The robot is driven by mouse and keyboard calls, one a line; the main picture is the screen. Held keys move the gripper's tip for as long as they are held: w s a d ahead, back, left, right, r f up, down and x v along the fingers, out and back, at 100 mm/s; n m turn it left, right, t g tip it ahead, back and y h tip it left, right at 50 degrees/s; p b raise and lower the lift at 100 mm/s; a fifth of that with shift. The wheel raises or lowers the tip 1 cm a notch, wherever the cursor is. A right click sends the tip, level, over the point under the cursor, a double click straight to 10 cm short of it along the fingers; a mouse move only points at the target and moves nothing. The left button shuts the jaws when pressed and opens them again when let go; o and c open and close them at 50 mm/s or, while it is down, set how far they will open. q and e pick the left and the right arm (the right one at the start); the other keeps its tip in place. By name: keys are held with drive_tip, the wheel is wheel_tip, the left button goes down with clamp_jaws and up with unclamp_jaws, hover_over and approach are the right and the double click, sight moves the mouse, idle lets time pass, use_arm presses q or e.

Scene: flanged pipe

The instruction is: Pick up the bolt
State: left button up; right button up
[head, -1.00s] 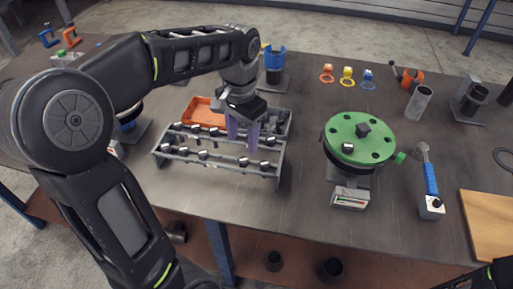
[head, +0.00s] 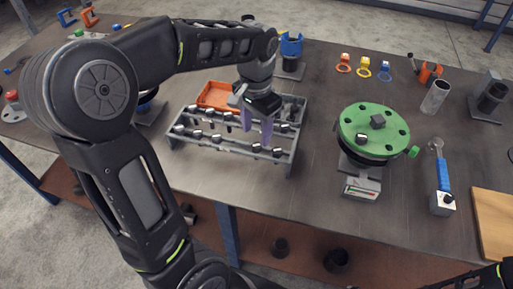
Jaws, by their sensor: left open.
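Several dark bolts with light heads stand in a grey two-rail rack (head: 222,149) left of the middle of the head view. One bolt (head: 256,148) sits in the front rail just below my left gripper. My left gripper (head: 256,127) has pale purple fingers, points down over the rack and is open. I cannot tell whether its fingers touch a bolt. My right gripper is not in view.
An orange tray (head: 216,94) lies behind the rack. A blue-handled wrench (head: 442,172), a metal tube (head: 435,97) and a wooden board (head: 494,219) are at the right. Coloured rings lie at the back. The tabletop between rack and flange is clear.

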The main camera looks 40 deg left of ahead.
sight(256, 145)
use_arm(q)
wheel_tip(256, 145, down, 5)
drive_tip(key=shift+w+a+p, duration=0.1)
drive_tip(key=shift+p, duration=0.4)
clamp_jaws()
idle(0.6)
